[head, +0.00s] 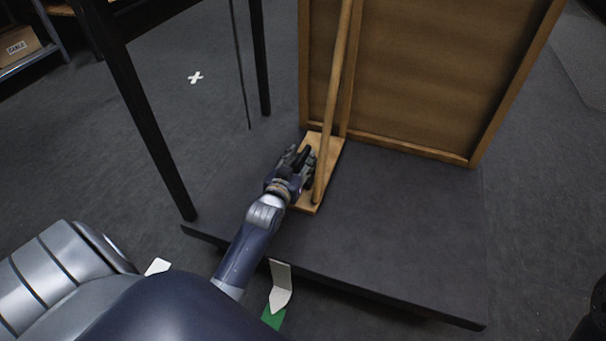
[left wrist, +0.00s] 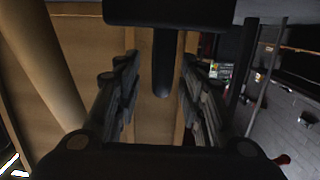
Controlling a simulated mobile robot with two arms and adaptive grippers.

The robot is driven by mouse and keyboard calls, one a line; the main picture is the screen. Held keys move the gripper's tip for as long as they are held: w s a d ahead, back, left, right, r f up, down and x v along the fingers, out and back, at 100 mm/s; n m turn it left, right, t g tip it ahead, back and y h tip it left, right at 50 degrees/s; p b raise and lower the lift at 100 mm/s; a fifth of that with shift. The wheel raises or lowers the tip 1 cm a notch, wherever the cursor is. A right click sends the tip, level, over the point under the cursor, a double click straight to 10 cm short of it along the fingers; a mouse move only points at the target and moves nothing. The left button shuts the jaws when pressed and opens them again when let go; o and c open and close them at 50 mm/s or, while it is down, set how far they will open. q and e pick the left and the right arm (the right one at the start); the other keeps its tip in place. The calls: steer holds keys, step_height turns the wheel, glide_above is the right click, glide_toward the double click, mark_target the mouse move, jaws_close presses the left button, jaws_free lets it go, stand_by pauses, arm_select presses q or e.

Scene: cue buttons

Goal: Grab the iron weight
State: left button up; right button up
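I cannot make out an iron weight in either view. My left gripper (head: 303,158) is low over a wooden base plank (head: 308,205), just left of a slanted wooden pole (head: 333,100). In the left wrist view the dark fingers of my left gripper (left wrist: 160,85) stand apart on both sides, with a black finger-like part between them. Nothing is clearly held, and the hand hides part of the plank. Brown wood lies beyond the fingers, and the pole (left wrist: 50,65) shows at the left.
A wooden panel (head: 425,75) stands at the back of a dark platform (head: 390,230). The platform's right part is bare. A black post (head: 145,110) rises at the left. White and green floor marks lie in front, and a shelf with a box (head: 18,45) is far left.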

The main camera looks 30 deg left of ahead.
arm_select(q)
steer(key=shift+b+x, duration=0.35)
steer(key=shift+x, duration=0.75)
steer(key=shift+c, duration=0.4)
jaws_close()
